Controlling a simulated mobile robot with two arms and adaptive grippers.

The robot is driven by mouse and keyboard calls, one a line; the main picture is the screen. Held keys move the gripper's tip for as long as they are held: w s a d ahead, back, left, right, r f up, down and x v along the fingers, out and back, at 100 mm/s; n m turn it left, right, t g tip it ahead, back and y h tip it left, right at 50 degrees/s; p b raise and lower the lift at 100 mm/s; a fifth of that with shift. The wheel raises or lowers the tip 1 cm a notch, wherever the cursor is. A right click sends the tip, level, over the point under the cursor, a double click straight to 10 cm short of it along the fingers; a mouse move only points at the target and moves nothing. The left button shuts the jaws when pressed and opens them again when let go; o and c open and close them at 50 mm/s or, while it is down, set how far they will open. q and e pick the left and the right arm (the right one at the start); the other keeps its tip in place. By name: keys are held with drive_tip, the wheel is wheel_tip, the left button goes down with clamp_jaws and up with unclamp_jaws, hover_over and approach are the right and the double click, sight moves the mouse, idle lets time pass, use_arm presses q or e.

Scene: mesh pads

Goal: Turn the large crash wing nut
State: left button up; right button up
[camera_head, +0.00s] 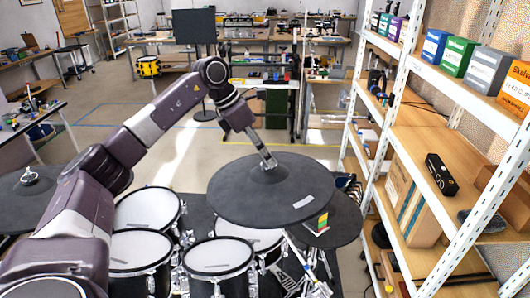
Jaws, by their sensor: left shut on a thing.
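A large dark cymbal pad (235,200) lies near the middle of the head view, with a small white label on its front right. My left arm reaches in from the left. My left gripper (270,165) points down at the cymbal's centre. It is shut on the large crash wing nut there, which the fingers hide almost wholly. My right gripper is out of view.
Several drums with white heads (212,256) stand below and left of the cymbal. Another dark cymbal (345,222) sits lower right, and one (20,205) is at the far left. A white shelf rack (400,90) with boxes fills the right side.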

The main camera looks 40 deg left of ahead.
use_arm(q)
drive_tip(key=shift+w+a+m+g+h+p, duration=0.1)
drive_tip(key=shift+m+g+h+p, duration=0.3)
drive_tip(key=shift+m, duration=1.2)
drive_tip(key=o, duration=1.2)
drive_tip(key=shift+c, duration=0.2)
drive_tip(key=v, duration=1.2)
drive_tip(key=shift+w, duration=0.1)
